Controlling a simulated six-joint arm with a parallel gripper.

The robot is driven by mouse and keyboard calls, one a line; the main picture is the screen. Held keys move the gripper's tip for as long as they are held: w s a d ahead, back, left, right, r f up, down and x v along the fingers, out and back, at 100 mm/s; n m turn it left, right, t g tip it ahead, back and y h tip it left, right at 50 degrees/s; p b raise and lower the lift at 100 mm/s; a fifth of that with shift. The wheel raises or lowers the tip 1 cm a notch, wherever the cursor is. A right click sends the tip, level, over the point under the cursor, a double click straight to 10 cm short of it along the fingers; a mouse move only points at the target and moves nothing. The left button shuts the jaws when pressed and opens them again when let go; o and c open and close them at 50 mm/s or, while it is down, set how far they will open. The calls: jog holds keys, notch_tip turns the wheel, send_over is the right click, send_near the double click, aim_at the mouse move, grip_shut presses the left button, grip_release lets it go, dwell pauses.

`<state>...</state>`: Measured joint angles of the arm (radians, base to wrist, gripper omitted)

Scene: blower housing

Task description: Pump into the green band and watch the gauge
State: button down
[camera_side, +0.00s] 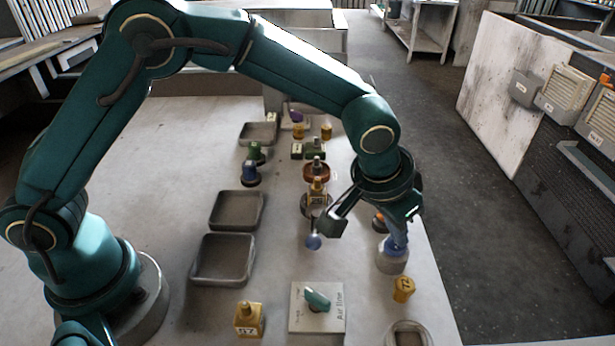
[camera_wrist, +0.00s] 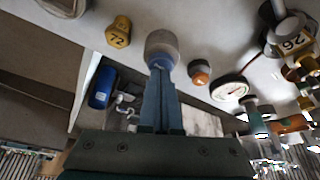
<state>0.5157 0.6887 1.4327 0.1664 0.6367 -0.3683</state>
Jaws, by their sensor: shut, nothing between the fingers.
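My gripper (camera_side: 396,243) points down at the right side of the table, with its fingers shut and empty. Just below the fingertips is a round grey part (camera_side: 391,262) with blue on it. In the wrist view my narrow blue fingers (camera_wrist: 161,78) end at this grey part (camera_wrist: 163,44); whether they touch it I cannot tell. The gauge (camera_wrist: 230,88) has a white face with some red, right of the fingers; its needle and any green band are too small to read. My arm seems to hide the gauge in the side view. Which part is the pump is unclear.
An orange dome (camera_wrist: 200,72) stands between grey part and gauge. An amber block marked 72 (camera_side: 403,289) is close by. A plate marked Air line (camera_side: 302,318) carries a teal lever (camera_side: 317,299).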

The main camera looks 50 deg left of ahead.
jog(key=shift+r, duration=0.75)
jog(key=shift+f, duration=0.15)
dwell(0.9)
jog(key=shift+f, duration=0.7)
jog(key=shift+r, duration=0.85)
dwell(0.6)
notch_tip(320, 180, up, 6)
dwell(0.5)
